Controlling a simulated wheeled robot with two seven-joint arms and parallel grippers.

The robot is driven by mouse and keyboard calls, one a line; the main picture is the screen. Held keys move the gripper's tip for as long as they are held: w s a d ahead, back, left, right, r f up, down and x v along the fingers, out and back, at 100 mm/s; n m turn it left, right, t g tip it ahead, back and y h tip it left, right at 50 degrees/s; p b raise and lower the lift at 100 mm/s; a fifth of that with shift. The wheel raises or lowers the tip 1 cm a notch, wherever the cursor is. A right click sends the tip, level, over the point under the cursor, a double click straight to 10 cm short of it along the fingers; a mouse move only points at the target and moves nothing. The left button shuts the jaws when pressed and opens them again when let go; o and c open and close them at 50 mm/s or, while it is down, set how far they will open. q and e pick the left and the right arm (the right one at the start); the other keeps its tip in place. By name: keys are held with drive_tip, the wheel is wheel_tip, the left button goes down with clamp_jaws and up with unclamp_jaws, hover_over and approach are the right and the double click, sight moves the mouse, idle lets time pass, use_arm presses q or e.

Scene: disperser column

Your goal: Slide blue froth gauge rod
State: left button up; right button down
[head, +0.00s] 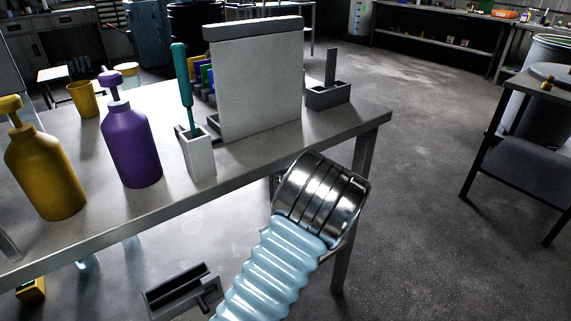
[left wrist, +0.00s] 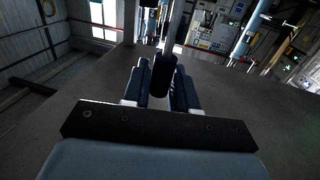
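Blue, green and purple upright pieces (head: 203,76) stand in a row on the table behind a tall pale panel (head: 262,85). The panel hides much of them, and I cannot tell which one is the blue froth gauge rod. In the left wrist view my left gripper (left wrist: 160,88) shows dark fingers pointing away from the camera, with a dark rounded piece between them. I cannot tell if that piece is part of the gripper. The gripper is not recognisable in the head view, so its distance from the blue piece is unclear. My right gripper is not in view.
On the table (head: 100,215) stand a yellow bottle (head: 45,170), a purple bottle (head: 132,145), a white holder (head: 198,155) with a teal-handled tool (head: 183,75) and a grey box (head: 328,96). A ribbed light-blue piece (head: 270,270) with a chrome end crosses the front.

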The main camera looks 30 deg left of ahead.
use_arm(q)
drive_tip(key=shift+o, duration=1.3)
drive_tip(key=shift+r, duration=0.1)
drive_tip(key=shift+d, duration=0.1)
drive_tip(key=v, duration=1.3)
drive_tip(key=shift+s+d+b, duration=0.25)
drive_tip(key=shift+d+b, duration=0.05)
